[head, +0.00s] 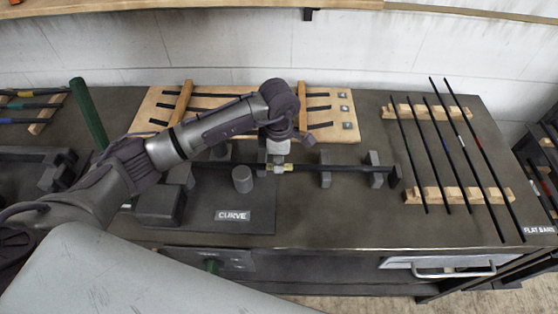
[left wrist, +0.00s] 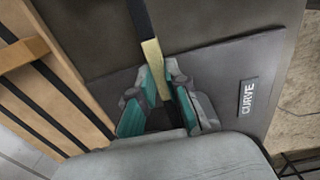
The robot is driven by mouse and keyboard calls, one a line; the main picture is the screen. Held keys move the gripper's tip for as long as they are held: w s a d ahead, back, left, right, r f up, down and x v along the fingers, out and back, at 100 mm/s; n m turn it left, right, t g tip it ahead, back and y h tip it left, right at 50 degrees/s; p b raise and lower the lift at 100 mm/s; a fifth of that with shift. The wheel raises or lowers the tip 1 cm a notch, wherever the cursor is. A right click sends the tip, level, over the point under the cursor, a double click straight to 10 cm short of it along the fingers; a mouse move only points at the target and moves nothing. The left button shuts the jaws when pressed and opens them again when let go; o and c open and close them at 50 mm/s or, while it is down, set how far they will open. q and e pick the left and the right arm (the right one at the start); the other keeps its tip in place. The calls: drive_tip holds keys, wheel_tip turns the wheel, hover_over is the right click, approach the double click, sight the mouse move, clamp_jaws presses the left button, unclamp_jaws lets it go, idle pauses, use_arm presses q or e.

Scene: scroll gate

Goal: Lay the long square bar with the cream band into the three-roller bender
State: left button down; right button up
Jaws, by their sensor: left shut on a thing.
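The long dark square bar (head: 350,168) runs left to right across the bench. Its cream band (head: 287,168) shows just beside my left gripper (head: 277,164), which is shut on the bar. In the left wrist view the cream band (left wrist: 154,68) enters between the two fingers (left wrist: 168,88). The three-roller bender (head: 205,215) is on the dark plate marked CURVE. One short round roller (head: 242,179) stands in front of the bar. My arm hides part of the bender, so I cannot tell whether the bar is seated there. My right gripper is not in view.
Two grey upright supports (head: 325,172) (head: 376,171) stand along the bar at right. A wooden rack (head: 345,110) with short bars lies behind. Several long thin bars rest on wooden rails (head: 455,195) at right. A green handle (head: 88,115) stands at left.

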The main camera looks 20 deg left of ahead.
use_arm(q)
drive_tip(key=shift+f+b, duration=0.15)
drive_tip(key=shift+b, duration=0.15)
idle(0.4)
drive_tip(key=c, duration=1.1)
unclamp_jaws()
drive_tip(key=shift+s+f, duration=0.1)
wheel_tip(320, 180, up, 12)
